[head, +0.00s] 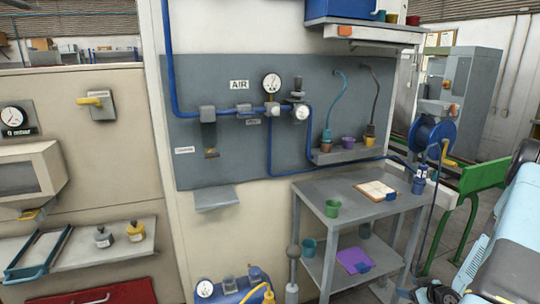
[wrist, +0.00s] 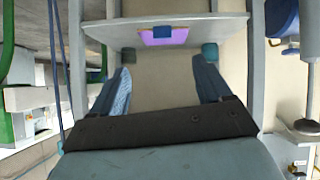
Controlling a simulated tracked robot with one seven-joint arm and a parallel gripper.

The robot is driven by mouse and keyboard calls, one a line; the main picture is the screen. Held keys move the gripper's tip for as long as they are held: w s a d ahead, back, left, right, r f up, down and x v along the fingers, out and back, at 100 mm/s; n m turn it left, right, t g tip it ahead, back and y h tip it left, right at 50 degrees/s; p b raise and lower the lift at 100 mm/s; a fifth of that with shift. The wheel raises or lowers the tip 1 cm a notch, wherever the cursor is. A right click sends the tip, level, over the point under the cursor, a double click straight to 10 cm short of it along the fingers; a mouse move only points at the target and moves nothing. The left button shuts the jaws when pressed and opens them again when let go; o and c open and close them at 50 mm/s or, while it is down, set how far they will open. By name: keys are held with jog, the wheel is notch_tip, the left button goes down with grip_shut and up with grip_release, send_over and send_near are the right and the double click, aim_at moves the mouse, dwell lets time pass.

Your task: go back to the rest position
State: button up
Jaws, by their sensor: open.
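My gripper (wrist: 160,78) shows in the wrist view with its two blue fingers spread wide apart. Nothing is between the fingers. Beyond the fingertips, the wrist view shows a grey shelf (wrist: 125,33) bearing a purple cloth (wrist: 180,38) with a blue object on it. The same purple cloth (head: 353,261) lies on the lower shelf of the grey table (head: 320,196) in the head view. The gripper appears apart from the shelf.
A wall panel carries blue air pipes and a gauge (head: 271,83). A blue hose reel (head: 433,137) and green frame (head: 482,178) stand right. A blue tank (head: 235,289) is at the bottom.

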jog(key=w+a+r+g+h, duration=0.1)
jog(key=w+r+h, duration=0.1)
jog(key=r, duration=0.7)
jog(key=w+r+g+h, duration=0.1)
jog(key=w+r+h, duration=0.15)
jog(key=r, duration=0.75)
jog(key=s+a+r+m, duration=0.1)
jog(key=a+r, duration=0.1)
jog(key=r, duration=0.3)
jog(key=s+a+r+g+h, duration=0.1)
jog(key=a+r, duration=0.2)
jog(key=r, duration=0.3)
jog(key=s+a+r+m, duration=0.1)
jog(key=a+r, duration=0.1)
jog(key=r, duration=0.3)
jog(key=s+a+r+m+g, duration=0.1)
jog(key=s+a+r+m, duration=0.1)
jog(key=s+a+r, duration=1.1)
jog(key=s+a, duration=0.1)
jog(key=s, duration=0.2)
jog(key=s+a+r+y, duration=0.1)
jog(key=s+a+r, duration=0.1)
jog(key=s, duration=0.4)
jog(key=s+a+r+m+y, duration=0.1)
jog(key=s+a+r, duration=0.1)
jog(key=s, duration=0.3)
jog(key=shift+s+a+g, duration=0.2)
jog(key=shift+a+g, duration=0.2)
jog(key=shift+a, duration=0.5)
jog(key=shift+y, duration=0.25)
